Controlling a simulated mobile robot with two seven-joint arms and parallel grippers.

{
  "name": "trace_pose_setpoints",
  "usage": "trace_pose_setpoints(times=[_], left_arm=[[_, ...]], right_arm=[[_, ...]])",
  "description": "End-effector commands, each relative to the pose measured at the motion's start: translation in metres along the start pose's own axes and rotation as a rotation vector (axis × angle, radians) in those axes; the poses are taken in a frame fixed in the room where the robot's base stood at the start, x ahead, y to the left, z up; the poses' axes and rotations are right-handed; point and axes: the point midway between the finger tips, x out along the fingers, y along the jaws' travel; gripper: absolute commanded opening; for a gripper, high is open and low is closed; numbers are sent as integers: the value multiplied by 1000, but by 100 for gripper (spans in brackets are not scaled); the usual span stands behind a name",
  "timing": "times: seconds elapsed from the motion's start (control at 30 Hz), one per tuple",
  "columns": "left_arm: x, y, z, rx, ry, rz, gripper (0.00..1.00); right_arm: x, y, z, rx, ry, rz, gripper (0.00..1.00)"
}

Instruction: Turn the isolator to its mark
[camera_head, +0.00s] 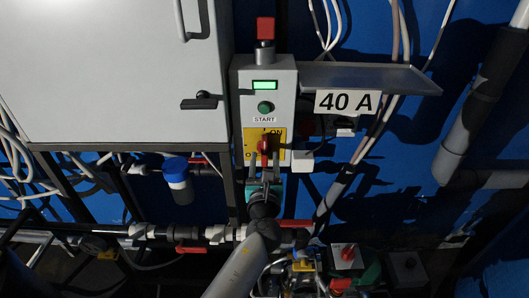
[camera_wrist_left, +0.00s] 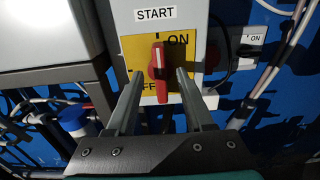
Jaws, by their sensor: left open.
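The isolator is a red handle (camera_head: 264,146) on a yellow plate (camera_head: 281,153) with black lettering, low on the front of a grey control box (camera_head: 284,82). In the left wrist view the red handle (camera_wrist_left: 158,63) stands nearly upright. "ON" is at the plate's upper right, and partly hidden "OFF" lettering is at its lower left. My left gripper (camera_head: 264,157) is open in front of the plate. In the left wrist view its fingertips (camera_wrist_left: 159,75) are on either side of the handle, with a visible gap on each side. I cannot tell whether they reach its depth. My right gripper is out of view.
Above the handle are the START button (camera_head: 265,108), a lit green display (camera_head: 264,86) and a red top piece (camera_head: 265,28). A shelf with a "40 A" sign (camera_head: 346,102) juts out at right. A grey cabinet (camera_head: 120,70) stands at left. Pipes and valves run below.

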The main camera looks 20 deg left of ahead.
Motion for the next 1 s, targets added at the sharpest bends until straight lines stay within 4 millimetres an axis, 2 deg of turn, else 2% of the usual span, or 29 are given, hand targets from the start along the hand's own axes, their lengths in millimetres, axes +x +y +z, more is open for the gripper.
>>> trace_pose_setpoints(times=[0.1, 0.3, 0.67, 1.0], left_arm=[[17, 0, 0, 0, -1, 0, 52], [31, 0, 0, 0, 0, 0, 52], [34, 0, 0, 0, 0, 0, 52], [34, 0, 0, 0, 1, 0, 14]], right_arm=[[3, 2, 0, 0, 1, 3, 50], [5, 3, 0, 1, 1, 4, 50], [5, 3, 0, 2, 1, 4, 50], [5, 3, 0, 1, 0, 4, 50]])
